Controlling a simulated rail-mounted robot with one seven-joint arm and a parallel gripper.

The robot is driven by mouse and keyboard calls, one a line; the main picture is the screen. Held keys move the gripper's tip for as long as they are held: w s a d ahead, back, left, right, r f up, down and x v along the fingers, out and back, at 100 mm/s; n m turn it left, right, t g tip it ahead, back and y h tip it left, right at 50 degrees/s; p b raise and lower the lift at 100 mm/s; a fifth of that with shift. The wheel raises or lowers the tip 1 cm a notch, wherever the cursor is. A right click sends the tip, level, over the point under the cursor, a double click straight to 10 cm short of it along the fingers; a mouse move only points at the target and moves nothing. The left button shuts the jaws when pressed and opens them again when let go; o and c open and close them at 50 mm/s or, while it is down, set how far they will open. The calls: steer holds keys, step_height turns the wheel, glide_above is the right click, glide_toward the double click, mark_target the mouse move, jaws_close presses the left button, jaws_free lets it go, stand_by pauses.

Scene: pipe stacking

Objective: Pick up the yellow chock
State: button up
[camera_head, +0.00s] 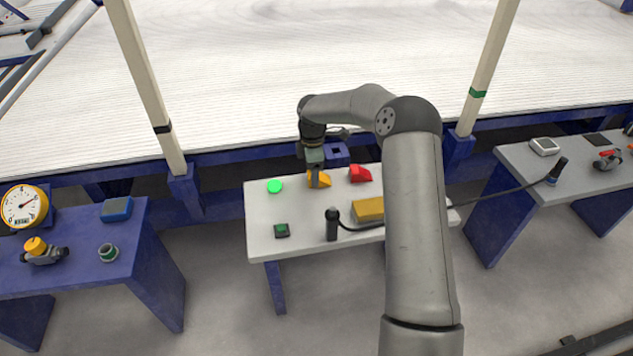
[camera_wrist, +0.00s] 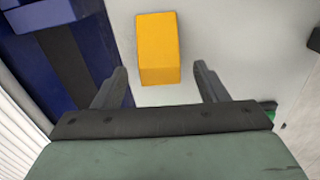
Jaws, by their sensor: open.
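The yellow chock (camera_head: 324,180) lies on the light grey table (camera_head: 262,215), partly hidden behind my gripper (camera_head: 313,182) in the head view. In the wrist view the yellow chock (camera_wrist: 158,48) shows as an orange-yellow block on the pale tabletop. My gripper (camera_wrist: 160,70) is open and empty, pointing down. Its two dark fingers appear on either side of the chock's lower end in that view, with a gap on each side. Most of the chock extends past the fingertips in the picture. I cannot tell the exact height of the fingertips over the table.
A yellow box (camera_head: 369,210), a black cylinder (camera_head: 331,225) with a cable, a bright green disc (camera_head: 275,186) and a small dark green-topped box (camera_head: 281,230) share the table. A blue bracket (camera_head: 337,153) stands just behind.

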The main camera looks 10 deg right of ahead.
step_height(320, 180, down, 2)
steer(key=shift+f, duration=0.2)
steer(key=c, duration=1.1)
steer(key=shift+r, duration=0.1)
